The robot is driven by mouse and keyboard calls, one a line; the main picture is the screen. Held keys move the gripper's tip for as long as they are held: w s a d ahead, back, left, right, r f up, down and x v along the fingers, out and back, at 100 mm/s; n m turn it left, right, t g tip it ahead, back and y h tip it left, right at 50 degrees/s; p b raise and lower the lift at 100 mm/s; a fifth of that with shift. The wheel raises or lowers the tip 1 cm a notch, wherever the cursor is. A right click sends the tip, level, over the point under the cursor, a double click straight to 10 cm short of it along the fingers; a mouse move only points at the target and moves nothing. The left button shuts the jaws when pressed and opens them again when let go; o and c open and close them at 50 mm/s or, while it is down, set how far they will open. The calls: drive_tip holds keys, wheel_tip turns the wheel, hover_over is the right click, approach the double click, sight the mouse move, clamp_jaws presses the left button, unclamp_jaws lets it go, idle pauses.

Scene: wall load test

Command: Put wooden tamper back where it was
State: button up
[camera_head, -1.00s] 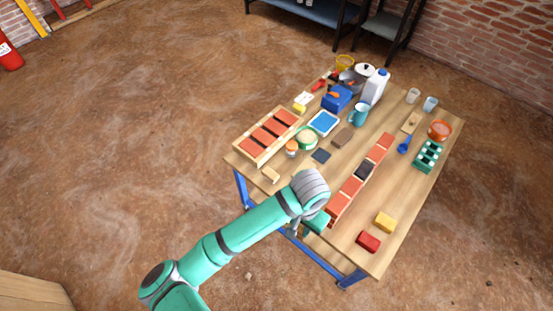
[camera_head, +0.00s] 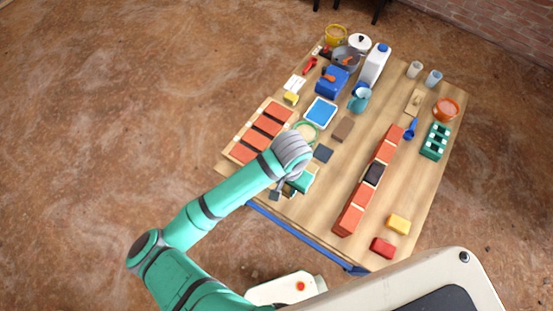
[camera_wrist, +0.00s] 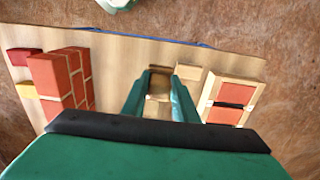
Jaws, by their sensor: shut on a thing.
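My gripper (camera_head: 286,188) is over the near left part of the wooden table (camera_head: 318,205) in the head view, close to the brick tray. In the wrist view, my gripper (camera_wrist: 159,88) has its two green fingers on either side of a pale wooden piece, which looks like the wooden tamper (camera_wrist: 158,90). The fingers are shut on it. Its lower part is hidden, and I cannot tell whether it touches the table. A separate small wooden block (camera_wrist: 188,72) lies just right of the fingers. In the head view my arm hides the held piece.
A wooden tray of red bricks (camera_wrist: 232,106) is to the right in the wrist view. A low brick wall (camera_head: 370,182) with a dark block stands along the table. A red block (camera_head: 383,247) and a yellow block (camera_head: 398,224) lie beyond it. Several tools and containers fill the far end.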

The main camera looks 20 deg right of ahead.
drive_tip(key=w+f, duration=0.3)
drive_tip(key=w, duration=0.1)
drive_tip(key=w+d+f, duration=0.1)
drive_tip(key=w+f, duration=0.2)
drive_tip(key=w, duration=0.1)
drive_tip(key=w+f, duration=0.3)
drive_tip(key=w, duration=0.1)
drive_tip(key=shift+w+d+f, duration=0.15)
drive_tip(key=shift+w+d, duration=0.05)
drive_tip(key=shift+d, duration=0.2)
drive_tip(key=shift+w+f, duration=0.2)
drive_tip(key=shift+f, duration=1.45)
drive_tip(key=shift+f, duration=0.15)
drive_tip(key=o, duration=1.1)
drive_tip(key=shift+s+d, duration=0.1)
